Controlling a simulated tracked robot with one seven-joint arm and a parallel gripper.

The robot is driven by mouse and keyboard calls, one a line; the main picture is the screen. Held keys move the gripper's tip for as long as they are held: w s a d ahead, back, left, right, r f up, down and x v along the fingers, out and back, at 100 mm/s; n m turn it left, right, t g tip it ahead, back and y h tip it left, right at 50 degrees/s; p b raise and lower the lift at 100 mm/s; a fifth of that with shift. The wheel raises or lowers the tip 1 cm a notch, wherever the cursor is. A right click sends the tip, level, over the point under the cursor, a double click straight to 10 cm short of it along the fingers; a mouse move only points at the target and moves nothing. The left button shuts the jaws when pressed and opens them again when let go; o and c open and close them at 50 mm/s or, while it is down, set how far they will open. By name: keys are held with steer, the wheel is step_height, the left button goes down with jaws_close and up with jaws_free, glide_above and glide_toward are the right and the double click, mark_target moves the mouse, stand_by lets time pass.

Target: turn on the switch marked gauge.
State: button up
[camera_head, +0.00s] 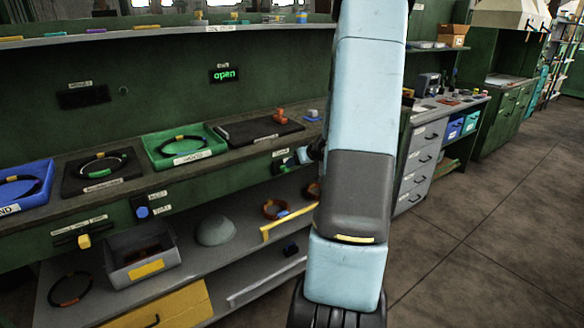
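My arm rises through the middle of the view in front of the green workbench (185,190). A yellow knob (84,241) and a blue knob (142,211) sit on the bench front farther left, each near white labels. The label words are too small to read, so I cannot tell which marks gauge.
A blue tray (40,172), a black tray (128,178) and a green tray (216,139) stand on the bench, each with a ring. A green "open" display (225,74) is on the back panel. A grey bin (112,276) is below. Floor at right (500,220) is clear.

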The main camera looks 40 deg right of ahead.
steer(key=shift+v, duration=1.4)
steer(key=s+a+r+g+h, duration=0.1)
steer(key=s+a+r+h, duration=0.2)
steer(key=a+r, duration=0.45)
steer(key=s+a+r+h, duration=0.2)
steer(key=a+r, duration=0.2)
steer(key=r, duration=0.6)
steer(key=s+a+r+g+y, duration=0.1)
steer(key=s+a+y, duration=0.1)
steer(key=s+a, duration=0.7)
steer(key=s+a+r+n+g+y, duration=0.1)
steer(key=s+a+r+g+y, duration=0.1)
steer(key=s+a, duration=0.8)
steer(key=shift+s, duration=0.9)
